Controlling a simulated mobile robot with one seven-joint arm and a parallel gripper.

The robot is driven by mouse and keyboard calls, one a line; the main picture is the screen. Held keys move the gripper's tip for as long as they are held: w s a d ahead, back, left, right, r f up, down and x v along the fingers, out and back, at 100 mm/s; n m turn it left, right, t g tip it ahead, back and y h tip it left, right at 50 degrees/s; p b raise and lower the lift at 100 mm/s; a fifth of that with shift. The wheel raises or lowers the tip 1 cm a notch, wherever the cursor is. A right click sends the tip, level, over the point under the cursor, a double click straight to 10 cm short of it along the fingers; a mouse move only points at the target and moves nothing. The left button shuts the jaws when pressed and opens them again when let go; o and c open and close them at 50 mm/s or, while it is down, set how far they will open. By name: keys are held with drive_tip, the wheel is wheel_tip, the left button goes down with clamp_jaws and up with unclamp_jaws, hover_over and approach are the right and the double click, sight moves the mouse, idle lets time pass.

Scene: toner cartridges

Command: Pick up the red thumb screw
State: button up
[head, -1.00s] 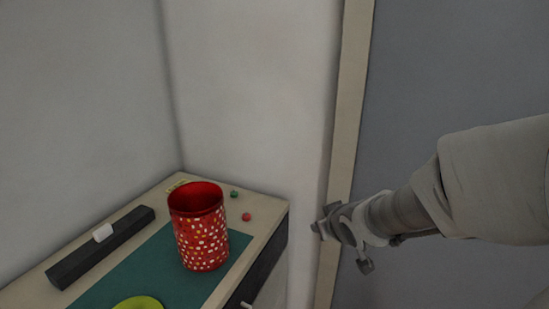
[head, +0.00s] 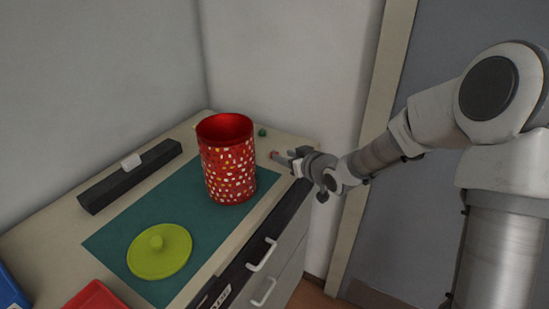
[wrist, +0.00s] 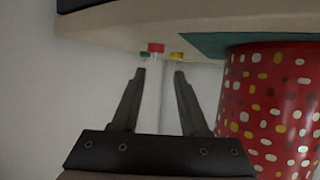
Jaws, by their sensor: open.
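The tall spotted canister (head: 228,165) is close by. A green lid (head: 160,250), black bar (head: 130,177) and red tray (head: 96,296) are farther off.

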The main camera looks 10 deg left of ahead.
drive_tip(key=shift+w+d+b+x, duration=0.15)
drive_tip(key=shift+b+x, duration=0.05)
drive_tip(key=shift+x, duration=1.95)
drive_tip(key=shift+w+d+b+x, duration=0.15)
drive_tip(key=shift+x, duration=2)
clamp_jaws()
